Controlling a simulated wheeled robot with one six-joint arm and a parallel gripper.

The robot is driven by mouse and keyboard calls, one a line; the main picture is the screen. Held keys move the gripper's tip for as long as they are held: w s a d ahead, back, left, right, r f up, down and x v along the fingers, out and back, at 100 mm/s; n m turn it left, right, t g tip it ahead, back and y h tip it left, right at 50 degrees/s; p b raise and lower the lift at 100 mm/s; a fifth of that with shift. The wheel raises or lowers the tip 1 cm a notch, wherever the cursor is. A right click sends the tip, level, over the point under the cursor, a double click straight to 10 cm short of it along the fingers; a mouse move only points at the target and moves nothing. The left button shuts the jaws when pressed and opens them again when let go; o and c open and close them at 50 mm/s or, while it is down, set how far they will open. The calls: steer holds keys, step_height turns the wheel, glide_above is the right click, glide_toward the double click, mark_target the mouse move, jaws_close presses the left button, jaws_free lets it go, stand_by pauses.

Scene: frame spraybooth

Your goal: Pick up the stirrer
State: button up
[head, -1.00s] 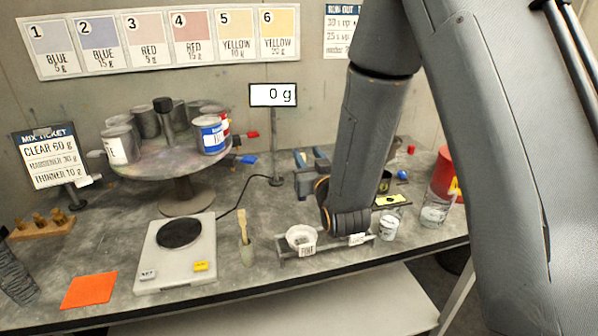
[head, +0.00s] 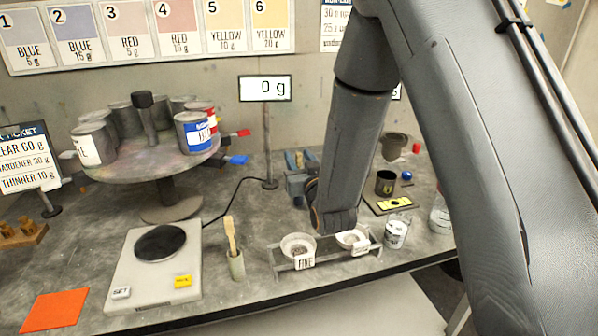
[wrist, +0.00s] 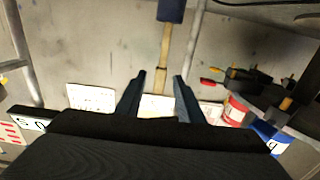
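The stirrer (head: 231,236) is a pale wooden stick with a wider upper end. It stands tilted in a small grey cup (head: 237,266) between the scale and the rack of bowls. My gripper (head: 297,162) is above the bench, right of and behind the stirrer, partly hidden by my arm. In the wrist view my two dark fingers (wrist: 158,97) are apart, with a gap between them. A pale stick with a dark blue end (wrist: 164,50) shows near that gap; I cannot tell which object it is or whether it is touched.
A scale (head: 155,278) stands left of the cup. The rack (head: 325,258) with two bowls is to its right. A round turntable (head: 146,164) bears several cans behind. The display (head: 265,88) stands on a thin post. An orange sheet (head: 55,310) lies front left.

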steer(key=p+x, duration=0.1)
steer(key=x, duration=0.2)
steer(key=shift+w+r+p, duration=0.2)
steer(key=shift+w+p, duration=0.05)
steer(key=shift+p, duration=0.05)
steer(key=shift+w+a+f, duration=0.1)
steer(key=shift+w+a, duration=0.05)
steer(key=shift+w, duration=0.3)
jaws_close()
